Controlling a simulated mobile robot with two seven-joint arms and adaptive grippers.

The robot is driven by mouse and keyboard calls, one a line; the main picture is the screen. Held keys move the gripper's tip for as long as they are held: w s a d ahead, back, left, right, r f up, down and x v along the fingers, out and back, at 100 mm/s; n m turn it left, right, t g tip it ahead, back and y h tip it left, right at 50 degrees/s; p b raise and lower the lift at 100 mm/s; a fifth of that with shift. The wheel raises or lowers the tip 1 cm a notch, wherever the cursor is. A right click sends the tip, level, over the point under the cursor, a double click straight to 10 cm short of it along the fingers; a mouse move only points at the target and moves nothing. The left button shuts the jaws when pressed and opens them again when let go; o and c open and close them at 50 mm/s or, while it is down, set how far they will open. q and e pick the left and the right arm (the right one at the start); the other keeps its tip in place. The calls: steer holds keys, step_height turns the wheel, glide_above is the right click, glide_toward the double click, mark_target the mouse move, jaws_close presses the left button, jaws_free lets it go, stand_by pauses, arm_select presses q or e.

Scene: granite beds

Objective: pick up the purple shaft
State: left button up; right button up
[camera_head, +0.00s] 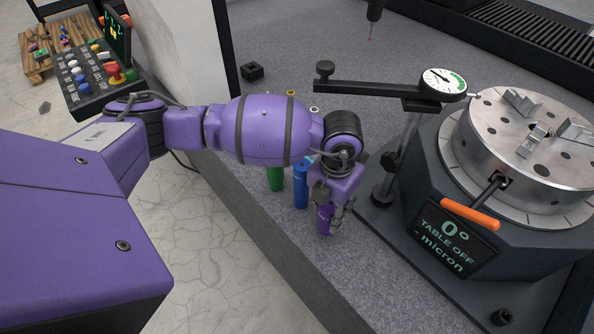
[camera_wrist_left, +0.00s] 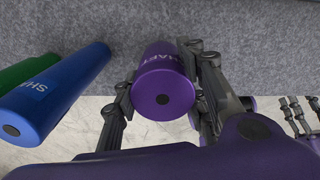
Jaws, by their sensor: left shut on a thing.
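The purple shaft (camera_head: 325,219) is upright on the granite bed in the head view, near its front edge. In the left wrist view the purple shaft (camera_wrist_left: 166,86) shows its round end and part of the word on its side. My left gripper (camera_head: 329,205) is shut on it, with a finger on each side; the fingers also show in the left wrist view (camera_wrist_left: 160,95). Whether the shaft's foot touches the bed is hard to tell.
A blue shaft (camera_head: 301,186) and a green shaft (camera_head: 275,178) stand just left of the purple one. A dial gauge stand (camera_head: 382,193) and a round rotary table (camera_head: 527,150) are close on the right. The bed (camera_head: 370,285) is clear in front.

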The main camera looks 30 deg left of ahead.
arm_select(q)
steer(key=shift+w+r, duration=0.1)
jaws_close()
steer(key=shift+r, duration=0.1)
